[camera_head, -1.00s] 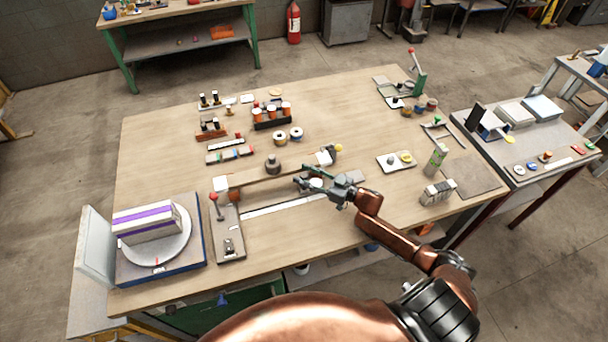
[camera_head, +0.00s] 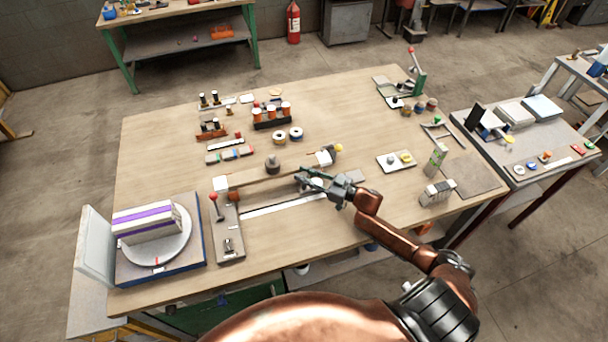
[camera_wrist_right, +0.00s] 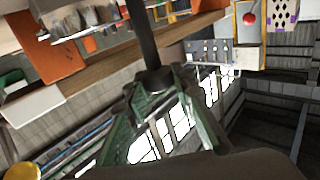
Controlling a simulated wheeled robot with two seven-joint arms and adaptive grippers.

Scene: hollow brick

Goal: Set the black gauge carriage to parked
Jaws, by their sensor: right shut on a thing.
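My right gripper (camera_head: 303,175) is over the long slide fixture on the workbench, near the right end of its pale rail (camera_head: 285,205). In the right wrist view its green fingers (camera_wrist_right: 155,85) are closed around a black post (camera_wrist_right: 143,35) with a wider collar. The post appears to belong to the black gauge carriage; the carriage body is mostly hidden by the gripper in the head view. The fixture's left end plate (camera_head: 228,240) carries a red-knobbed lever (camera_head: 213,197). My left gripper is not in view.
A dark knobbed weight (camera_head: 272,164) stands just behind the fixture. A turntable with a striped box (camera_head: 147,221) is at the left. A white tray (camera_head: 396,162), a green can (camera_head: 435,160) and a ribbed block (camera_head: 437,193) are to the right. Bench wood behind the fixture is partly clear.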

